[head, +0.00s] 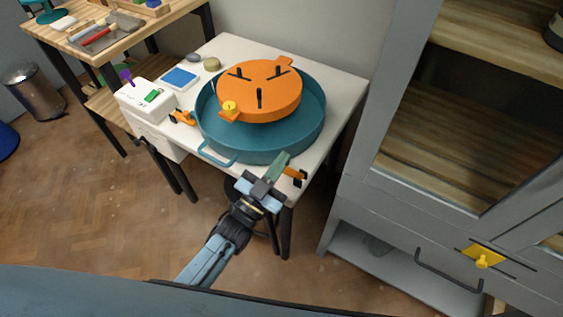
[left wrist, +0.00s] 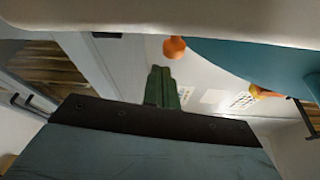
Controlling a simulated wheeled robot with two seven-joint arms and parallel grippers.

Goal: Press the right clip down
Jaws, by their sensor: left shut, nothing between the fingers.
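The right clip (head: 296,175) is a small orange lever with a dark part at the front right edge of the white table, beside the teal basin. It appears raised, but its exact angle is too small to tell. In the left wrist view an orange knob (left wrist: 174,47) near the fingers looks like its end. My left gripper (head: 281,161) has green fingers, closed together and empty, just left of the right clip; contact cannot be told. It also shows in the left wrist view (left wrist: 159,72). The left clip (head: 183,118) is orange, at the basin's left. My right gripper is out of view.
The teal basin (head: 290,145) holds an orange slotted disc (head: 245,78) with a yellow knob (head: 229,107). A white control box (head: 148,100) stands at the table's left. A grey cabinet (head: 378,200) rises on the right, with a narrow floor gap between.

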